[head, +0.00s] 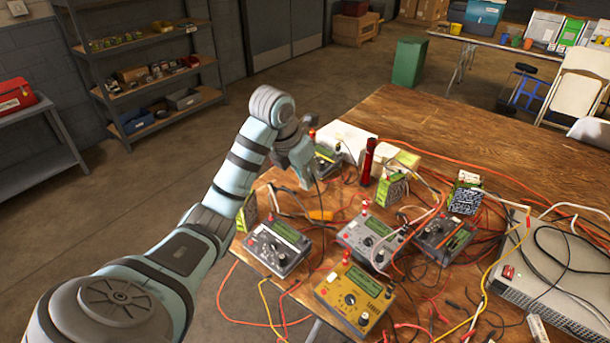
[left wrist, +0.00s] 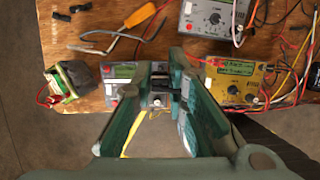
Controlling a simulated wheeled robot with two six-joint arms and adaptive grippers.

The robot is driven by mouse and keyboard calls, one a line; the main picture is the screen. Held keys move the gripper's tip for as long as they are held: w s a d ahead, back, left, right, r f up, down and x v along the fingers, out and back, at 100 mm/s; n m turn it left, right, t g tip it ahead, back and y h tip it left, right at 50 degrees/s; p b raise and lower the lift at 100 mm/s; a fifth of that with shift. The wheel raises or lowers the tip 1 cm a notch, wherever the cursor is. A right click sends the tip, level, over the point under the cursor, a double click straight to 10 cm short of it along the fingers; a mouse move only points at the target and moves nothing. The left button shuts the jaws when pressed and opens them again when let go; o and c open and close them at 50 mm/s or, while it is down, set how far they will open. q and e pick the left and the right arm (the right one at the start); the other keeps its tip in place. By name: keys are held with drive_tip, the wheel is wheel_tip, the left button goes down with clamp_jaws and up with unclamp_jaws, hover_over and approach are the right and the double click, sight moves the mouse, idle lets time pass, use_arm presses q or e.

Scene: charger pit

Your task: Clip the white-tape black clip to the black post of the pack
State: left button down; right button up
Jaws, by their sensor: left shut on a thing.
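My left gripper (head: 300,172) hangs over the table's left part, fingers pointing down. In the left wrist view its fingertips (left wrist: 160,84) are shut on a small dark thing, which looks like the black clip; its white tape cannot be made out. A dark wire runs down beside the gripper in the head view. A green and black pack (head: 247,212) stands at the table's left edge, partly behind my arm; it also shows left of the fingers in the left wrist view (left wrist: 72,80), apart from them. Its black post cannot be made out. My right gripper is out of view.
Several meter-like chargers stand close together, among them a grey one (head: 278,246) and a yellow one (head: 354,297). Other packs (head: 392,192) (head: 466,196), a dark red cylinder (head: 367,160) and a large grey unit (head: 555,285) stand further right. Loose wires cross the table.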

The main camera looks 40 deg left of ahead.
use_arm(q)
drive_tip(key=shift+r+p, duration=0.1)
drive_tip(key=shift+p, duration=0.35)
drive_tip(key=a+n+y+p, duration=0.25)
drive_tip(key=a+n, duration=0.25)
drive_tip(key=a, duration=1.9)
drive_tip(key=shift+h, duration=0.35)
drive_tip(key=f+b, duration=0.1)
drive_tip(key=f, duration=0.1)
drive_tip(key=f+b, duration=0.1)
drive_tip(key=f, duration=0.1)
drive_tip(key=f+b, duration=0.2)
drive_tip(key=f, duration=0.1)
drive_tip(key=shift+w+f, duration=0.1)
drive_tip(key=shift+w, duration=0.2)
drive_tip(key=shift+f+b, duration=2.8)
drive_tip(key=shift+f, duration=0.65)
